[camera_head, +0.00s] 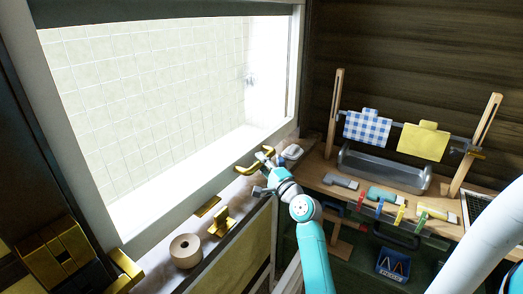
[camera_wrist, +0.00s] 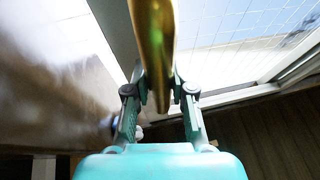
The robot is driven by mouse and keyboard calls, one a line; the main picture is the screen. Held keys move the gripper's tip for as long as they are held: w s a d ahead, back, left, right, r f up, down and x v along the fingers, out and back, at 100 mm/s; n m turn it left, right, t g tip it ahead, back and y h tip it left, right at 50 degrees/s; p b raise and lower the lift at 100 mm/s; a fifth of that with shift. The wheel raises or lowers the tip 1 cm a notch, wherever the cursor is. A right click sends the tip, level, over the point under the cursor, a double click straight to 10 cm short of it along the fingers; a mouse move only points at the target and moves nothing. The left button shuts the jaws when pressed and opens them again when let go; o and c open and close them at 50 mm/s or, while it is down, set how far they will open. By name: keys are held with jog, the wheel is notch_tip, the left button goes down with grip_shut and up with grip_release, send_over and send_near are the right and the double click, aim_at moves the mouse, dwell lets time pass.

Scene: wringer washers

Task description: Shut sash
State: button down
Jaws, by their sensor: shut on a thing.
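The window sash (camera_head: 100,212) has a pale frame around a bright pane or opening, with a tiled wall beyond. I cannot tell how far open it stands. A curved brass handle (camera_head: 262,152) is at the lower right of the window, by the sill. My gripper (camera_head: 263,165) reaches it from the front and is shut on it. In the wrist view, the handle (camera_wrist: 153,35) runs down between the two fingers of my gripper (camera_wrist: 158,82). The handle hides part of the fingertips.
At right, a wooden bench (camera_head: 315,178) carries a metal trough (camera_head: 385,172) and posts with a checked cloth (camera_head: 367,129) and a yellow cloth (camera_head: 422,143).

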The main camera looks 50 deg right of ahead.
jog(key=shift+f, duration=0.5)
jog(key=c, duration=1)
grip_release()
jog(key=shift+r, duration=0.15)
jog(key=shift+s, duration=0.1)
jog(key=v, duration=1.1)
jog(key=shift+s+a, duration=0.15)
jog(key=shift+s, duration=0.2)
jog(key=shift+o, duration=0.2)
